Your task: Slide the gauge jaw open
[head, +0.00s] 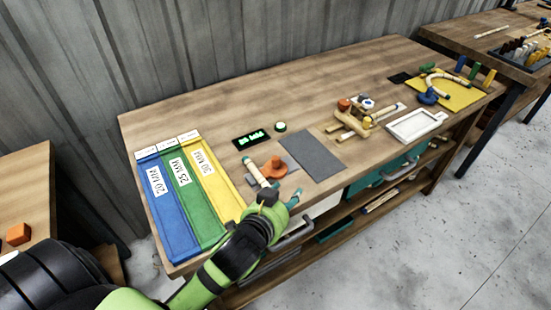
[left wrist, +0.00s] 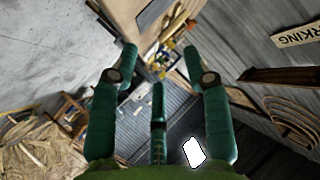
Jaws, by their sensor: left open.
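The gauge, with an orange jaw piece (head: 275,169) on a grey base, sits near the front edge of the workbench in the head view. A pale rod (head: 257,173) lies against its left side. My left gripper (head: 282,197) is just in front of the gauge, at the bench's front edge, and partly covers the near end of that area. I cannot tell whether it touches the gauge. In the left wrist view its teal fingers (left wrist: 160,66) are spread open with nothing between them. My right gripper is not in view.
Blue, green and yellow strips (head: 190,199) marked in MM lie left of the gauge. A lit display (head: 250,139) and a green button (head: 280,126) stand behind it. A grey mat (head: 312,156) lies right, then a wooden fixture (head: 352,122) and a white tray (head: 416,124). The back is clear.

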